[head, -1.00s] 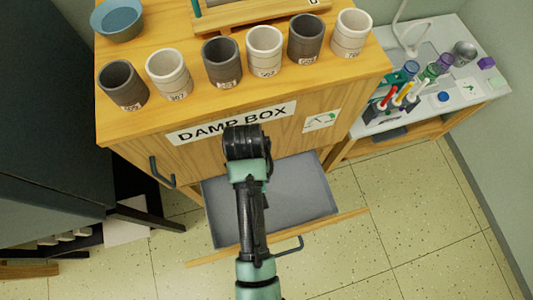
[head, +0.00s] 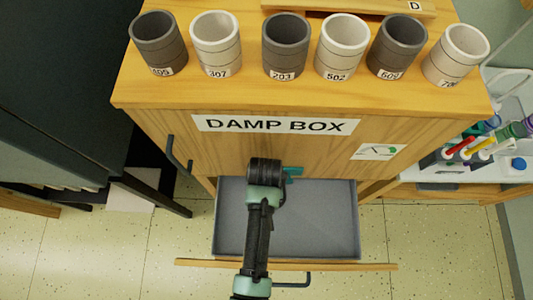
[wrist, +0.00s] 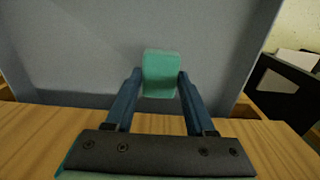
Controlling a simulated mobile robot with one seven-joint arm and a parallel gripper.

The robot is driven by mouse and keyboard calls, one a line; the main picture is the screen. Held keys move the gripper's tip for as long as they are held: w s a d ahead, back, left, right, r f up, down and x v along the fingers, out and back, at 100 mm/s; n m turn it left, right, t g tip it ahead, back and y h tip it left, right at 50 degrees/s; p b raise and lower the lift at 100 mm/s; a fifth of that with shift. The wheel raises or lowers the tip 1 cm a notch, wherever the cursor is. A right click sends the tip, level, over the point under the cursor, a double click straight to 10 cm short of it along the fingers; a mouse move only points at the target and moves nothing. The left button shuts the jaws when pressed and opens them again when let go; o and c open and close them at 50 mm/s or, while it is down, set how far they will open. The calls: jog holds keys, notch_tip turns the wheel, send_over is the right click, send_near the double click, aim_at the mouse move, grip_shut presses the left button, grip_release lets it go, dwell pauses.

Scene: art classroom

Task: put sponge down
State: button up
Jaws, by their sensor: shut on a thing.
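The sponge (wrist: 161,73) is a small teal block, held between the two blue fingertips of my gripper (wrist: 160,88) in the wrist view. In the head view a bit of the teal sponge (head: 293,173) shows to the right of my wrist, which hides the fingers. My gripper is over the open drawer (head: 315,225) of the damp box (head: 240,150). The drawer has a grey floor and looks empty where I see it. I cannot tell how far the sponge is above the drawer floor.
Several dark and light numbered cups (head: 287,45) stand in a row on the damp box top. The drawer front (head: 345,266) has a dark handle (head: 295,280). A white side table (head: 480,170) with pens and markers is at the right.

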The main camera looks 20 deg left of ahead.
jog(key=shift+f+b, duration=0.5)
jog(key=shift+f, duration=1.4)
jog(key=shift+f, duration=0.2)
jog(key=o, duration=1.2)
jog(key=shift+r, duration=0.1)
notch_tip(320, 180, up, 12)
jog(key=p, duration=0.3)
jog(key=shift+r, duration=0.1)
